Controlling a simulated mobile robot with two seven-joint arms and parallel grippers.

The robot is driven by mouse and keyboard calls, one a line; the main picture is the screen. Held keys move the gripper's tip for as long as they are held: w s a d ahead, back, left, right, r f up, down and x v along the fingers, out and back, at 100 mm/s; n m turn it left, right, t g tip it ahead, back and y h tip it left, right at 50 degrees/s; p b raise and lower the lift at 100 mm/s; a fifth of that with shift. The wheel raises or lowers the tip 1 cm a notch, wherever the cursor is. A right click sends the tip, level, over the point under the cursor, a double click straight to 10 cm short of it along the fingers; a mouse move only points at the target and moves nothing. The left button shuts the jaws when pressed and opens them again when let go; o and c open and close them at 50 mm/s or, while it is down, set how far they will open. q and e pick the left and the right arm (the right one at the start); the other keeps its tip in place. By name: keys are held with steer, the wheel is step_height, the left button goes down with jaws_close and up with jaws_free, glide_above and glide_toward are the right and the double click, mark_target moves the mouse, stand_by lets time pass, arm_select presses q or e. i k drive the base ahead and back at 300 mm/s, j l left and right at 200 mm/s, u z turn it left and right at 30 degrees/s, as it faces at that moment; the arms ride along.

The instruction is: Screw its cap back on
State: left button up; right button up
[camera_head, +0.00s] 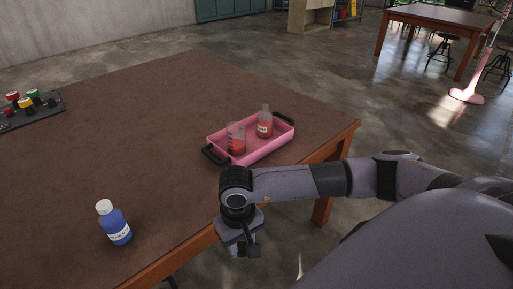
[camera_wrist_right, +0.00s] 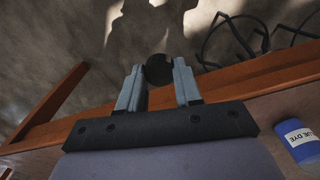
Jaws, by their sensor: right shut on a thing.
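A blue bottle (camera_head: 115,228) with a white label and a white top stands upright near the table's front edge in the head view. It also shows in part, labelled "BLUE DYE", at the right of the right wrist view (camera_wrist_right: 300,139). My right gripper (camera_head: 247,245) points down by the table's front edge, well to the right of the bottle. In the wrist view its two fingers (camera_wrist_right: 158,75) are shut on a dark round cap (camera_wrist_right: 158,68), with floor behind. The bottle's top is outside the wrist view. My left gripper is not in view.
A pink tray (camera_head: 268,151) with black handles stands at the table's right, holding a beaker (camera_head: 236,139) and a flask (camera_head: 265,124) of red liquid. A button panel (camera_head: 32,107) is at the far left. The middle of the brown table (camera_head: 130,135) is clear.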

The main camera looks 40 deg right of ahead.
mark_target(265, 117)
steer(key=l+u, duration=0.15)
steer(key=l, duration=0.3)
steer(key=l+u, duration=0.1)
steer(key=l, duration=0.35)
steer(key=k+l+u, duration=0.15)
steer(key=l, duration=0.3)
steer(key=l+u, duration=0.1)
steer(key=l, duration=0.35)
steer(key=k+l+u, duration=0.15)
steer(key=l, duration=0.3)
steer(key=l+u, duration=0.1)
steer(key=l, duration=0.3)
steer(key=k+l+u, duration=0.15)
steer(key=l, duration=0.3)
